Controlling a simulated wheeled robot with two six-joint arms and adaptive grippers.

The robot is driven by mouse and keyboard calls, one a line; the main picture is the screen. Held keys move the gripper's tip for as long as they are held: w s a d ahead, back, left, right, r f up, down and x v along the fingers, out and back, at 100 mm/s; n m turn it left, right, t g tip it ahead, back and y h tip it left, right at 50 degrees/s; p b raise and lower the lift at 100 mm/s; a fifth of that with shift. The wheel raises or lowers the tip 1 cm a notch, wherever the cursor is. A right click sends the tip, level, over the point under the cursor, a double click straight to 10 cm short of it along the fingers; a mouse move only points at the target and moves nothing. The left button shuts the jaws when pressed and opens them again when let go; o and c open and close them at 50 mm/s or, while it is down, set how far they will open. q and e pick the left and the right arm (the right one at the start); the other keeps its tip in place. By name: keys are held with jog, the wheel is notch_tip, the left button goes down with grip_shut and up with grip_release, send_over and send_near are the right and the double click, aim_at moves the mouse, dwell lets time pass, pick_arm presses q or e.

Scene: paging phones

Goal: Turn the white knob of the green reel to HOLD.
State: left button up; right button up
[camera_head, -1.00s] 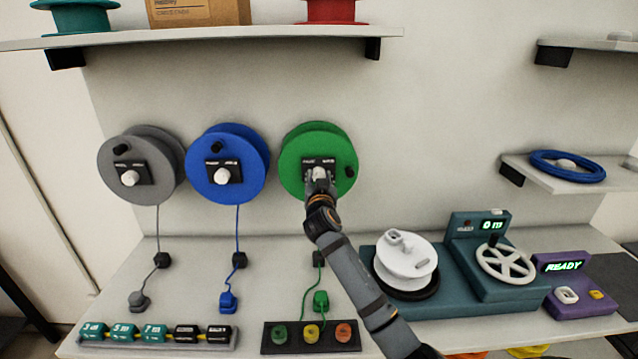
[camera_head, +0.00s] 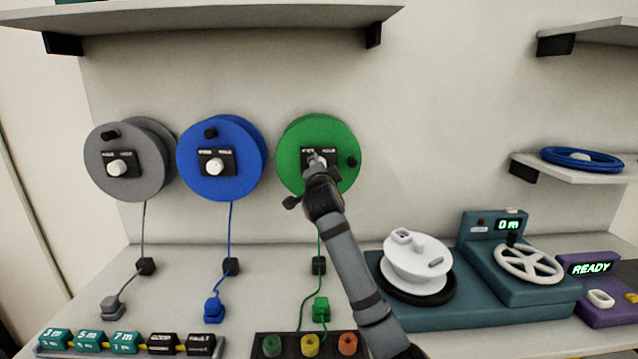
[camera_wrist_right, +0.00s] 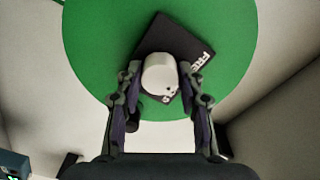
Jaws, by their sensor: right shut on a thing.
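The green reel (camera_head: 290,165) is mounted on the wall panel, right of the blue and grey reels. It also fills much of the right wrist view (camera_wrist_right: 90,40). Its black label plate (camera_head: 334,155) carries the white knob, which my gripper mostly hides in the head view. In the right wrist view the white knob (camera_wrist_right: 160,76) sits between the two fingers, with the plate tilted behind it. The plate's lettering is partly covered. My right gripper (camera_head: 318,165) is shut on the white knob. My left gripper is not in view.
The blue reel (camera_head: 245,180) and grey reel (camera_head: 95,180) hang to the left with their own knobs. Below lie a row of labelled blocks (camera_head: 125,342), cords with plugs and a dark tray (camera_head: 290,338). A teal winder with handwheel (camera_head: 528,262) stands right. A shelf (camera_head: 220,18) overhangs the reels.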

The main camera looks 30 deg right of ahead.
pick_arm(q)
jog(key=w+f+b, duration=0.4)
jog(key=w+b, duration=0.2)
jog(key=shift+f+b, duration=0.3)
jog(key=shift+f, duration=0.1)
pick_arm(e)
jog(key=shift+m, duration=3.2)
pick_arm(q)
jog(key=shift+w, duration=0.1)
pick_arm(e)
jog(key=o, duration=1.2)
jog(key=v, duration=1.2)
jog(key=shift+f, duration=0.1)
